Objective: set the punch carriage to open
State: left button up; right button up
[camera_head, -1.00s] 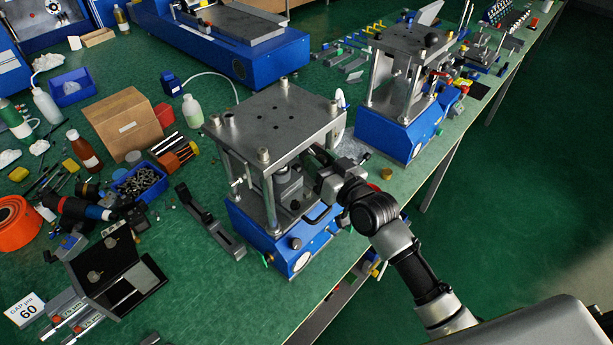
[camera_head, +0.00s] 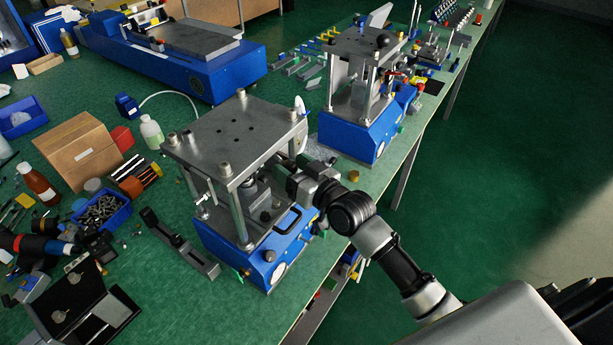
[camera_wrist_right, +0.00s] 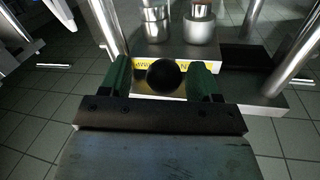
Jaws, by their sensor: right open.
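The near press (camera_head: 235,130) has a grey top plate on steel posts over a blue base (camera_head: 262,262). My right gripper (camera_head: 285,172) reaches in from the right between its posts, under the top plate; its fingertips are hard to see in the head view. In the right wrist view my open right gripper (camera_wrist_right: 161,77) has its two green fingers either side of a round black knob (camera_wrist_right: 163,75), with small gaps visible. Behind the knob is a metal block with a yellow label strip (camera_wrist_right: 203,67), probably the punch carriage; its lettering is partly hidden. My left gripper is out of view.
A second press (camera_head: 360,130) stands behind, to the right. A grey rail-like tool (camera_head: 180,243), a blue bin of small parts (camera_head: 102,212) and a cardboard box (camera_head: 82,150) lie to the left. The bench edge runs close along the press's right side.

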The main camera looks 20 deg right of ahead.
jog(key=b+v, duration=0.2)
jog(key=v, duration=0.8)
jog(key=shift+b, duration=0.3)
jog(key=shift+f, duration=0.15)
